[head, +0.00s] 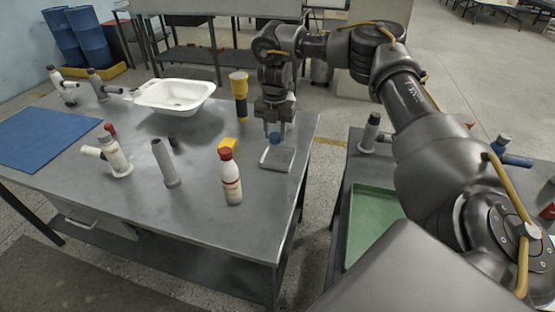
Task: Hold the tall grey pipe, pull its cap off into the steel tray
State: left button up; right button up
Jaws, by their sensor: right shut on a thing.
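The tall grey pipe (164,163) stands on the metal table, left of centre, on a round foot. Its top shows no cap. My right gripper (275,133) points down over the steel tray (272,165), near the table's right edge. It is shut on a small blue cap (275,138), which shows low between its fingers. I cannot tell whether the cap touches the tray floor. My left gripper is not in view.
Beside the pipe are a red-capped white fitting (117,160), a yellow block (228,144) and a red-capped white bottle (230,180). A yellow-and-black cylinder (240,97) and white basin (176,95) stand behind. A blue mat (42,138) lies left.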

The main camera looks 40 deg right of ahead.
send_over(275, 164)
notch_tip(275, 164, down, 6)
jog(key=shift+s+r, duration=0.1)
jog(key=shift+r, duration=0.1)
jog(key=shift+f, duration=0.4)
notch_tip(275, 164, down, 4)
jog(key=shift+r, duration=0.2)
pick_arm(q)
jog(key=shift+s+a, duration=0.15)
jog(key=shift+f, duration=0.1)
pick_arm(e)
jog(key=shift+f, duration=0.15)
jog(key=o, duration=1.1)
jog(key=shift+c, duration=0.2)
